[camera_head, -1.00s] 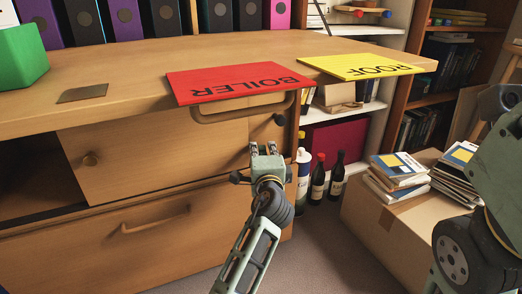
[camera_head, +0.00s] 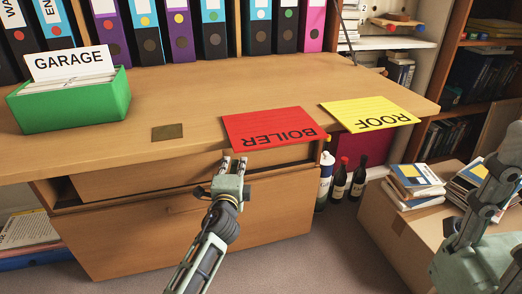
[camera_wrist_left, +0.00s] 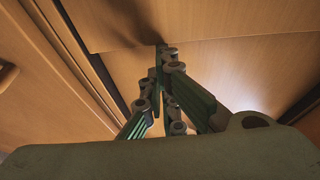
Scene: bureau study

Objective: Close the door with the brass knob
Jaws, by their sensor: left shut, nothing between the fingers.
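The wooden door panel (camera_head: 140,178) shows under the desk top, with a dark gap at its left end. No brass knob can be made out in the head view now; the desk top and my arm cover part of the cabinet front. My left gripper (camera_head: 232,165) is at the cabinet front, just below the desk edge and the red folder. In the left wrist view its fingers (camera_wrist_left: 163,55) are shut and empty, with tips close to a wooden panel (camera_wrist_left: 235,70); contact cannot be told. My right arm shows at the right, its gripper out of view.
A green card box (camera_head: 75,105) stands on the desk left. A wide drawer (camera_head: 150,235) is below the door. Bottles (camera_head: 340,183) and a carton (camera_head: 385,225) stand at right.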

